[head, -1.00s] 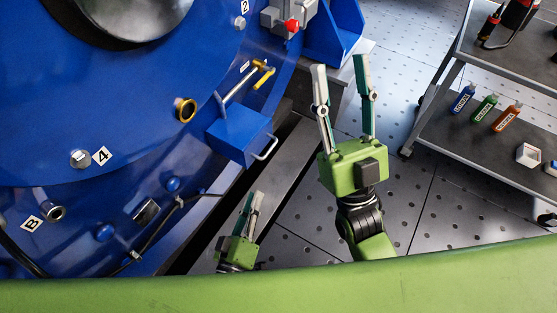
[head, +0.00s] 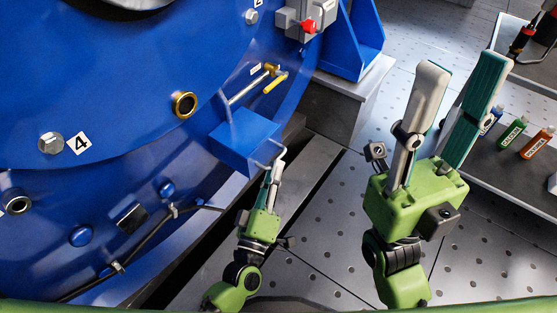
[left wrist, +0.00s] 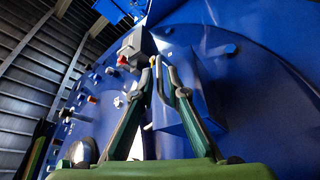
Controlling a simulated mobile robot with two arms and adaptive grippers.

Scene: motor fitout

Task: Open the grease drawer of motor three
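The grease drawer (head: 243,143) is a blue box low on the right of the blue motor face, with a light bar handle (head: 278,151) on its front. It looks closed, though its depth is hard to judge. My left gripper (head: 277,163) is at the handle, fingers pointing up at it. Whether they touch it is unclear. The left wrist view shows the left fingers (left wrist: 152,62) with a narrowing gap between them, in front of blue surfaces. My right gripper (head: 462,70) is open and empty over the floor, right of the drawer.
A yellow-handled valve (head: 272,75) sits above the drawer, and a brass port (head: 185,104) is to its left. A grey box with a red knob (head: 308,26) is higher up. A cart (head: 490,165) with bottles stands at the right. Perforated floor lies between.

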